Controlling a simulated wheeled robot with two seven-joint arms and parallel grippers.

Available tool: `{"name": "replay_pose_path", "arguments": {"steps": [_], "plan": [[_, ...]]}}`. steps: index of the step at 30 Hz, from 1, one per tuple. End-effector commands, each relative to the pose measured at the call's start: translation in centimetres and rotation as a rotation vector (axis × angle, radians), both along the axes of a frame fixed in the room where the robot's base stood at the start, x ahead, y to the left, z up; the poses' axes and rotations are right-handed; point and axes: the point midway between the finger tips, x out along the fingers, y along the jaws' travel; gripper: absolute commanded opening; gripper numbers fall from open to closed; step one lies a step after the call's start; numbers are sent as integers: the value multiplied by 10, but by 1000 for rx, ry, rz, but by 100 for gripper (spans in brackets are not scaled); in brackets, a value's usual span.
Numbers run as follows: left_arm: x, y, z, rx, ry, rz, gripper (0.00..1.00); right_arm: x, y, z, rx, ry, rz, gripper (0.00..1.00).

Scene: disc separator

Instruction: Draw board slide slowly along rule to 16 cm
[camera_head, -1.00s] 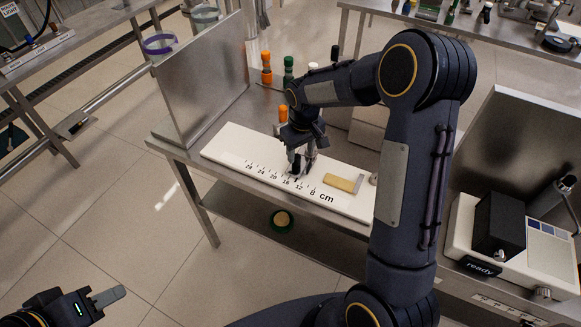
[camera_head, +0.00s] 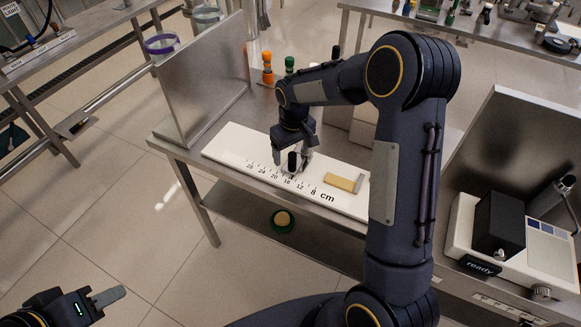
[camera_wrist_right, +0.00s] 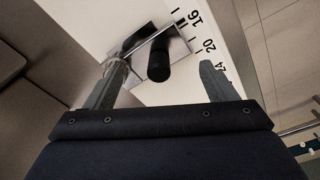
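The white board (camera_head: 232,143) carries a printed cm rule along its front edge. The slide is a shiny metal plate (camera_wrist_right: 145,45) with a black upright knob (camera_wrist_right: 157,66); the knob also shows in the head view (camera_head: 292,161). The plate lies beside the rule near the 16 mark; I cannot read the exact value. My right gripper (camera_wrist_right: 160,80) is open, its fingers apart on either side of the knob, with gaps showing. In the head view, the right gripper (camera_head: 300,158) hangs over the slide. My left gripper (camera_head: 108,297) is at the lower left, away from the board.
A yellowish block with a metal edge (camera_head: 343,183) lies on the board right of the slide. An upright metal panel (camera_head: 205,85) stands at the left. Orange (camera_head: 267,68) and green bottles stand behind.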

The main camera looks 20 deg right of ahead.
Motion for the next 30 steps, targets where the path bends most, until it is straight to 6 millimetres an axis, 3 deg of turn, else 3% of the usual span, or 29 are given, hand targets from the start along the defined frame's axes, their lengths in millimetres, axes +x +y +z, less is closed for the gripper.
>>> {"name": "replay_pose_path", "arguments": {"steps": [1,15,20,30], "plan": [[0,0,-6,0,0,0,36,-20,-4,-33,-1,78,-13,84],[0,0,-6,0,0,0,36,-20,-4,-33,-1,75,-11,84],[0,0,3,0,0,0,36,-19,-4,-21,-1,74,-10,84],[0,0,34,0,0,0,36,-19,-3,24,-2,70,-7,84]]}}
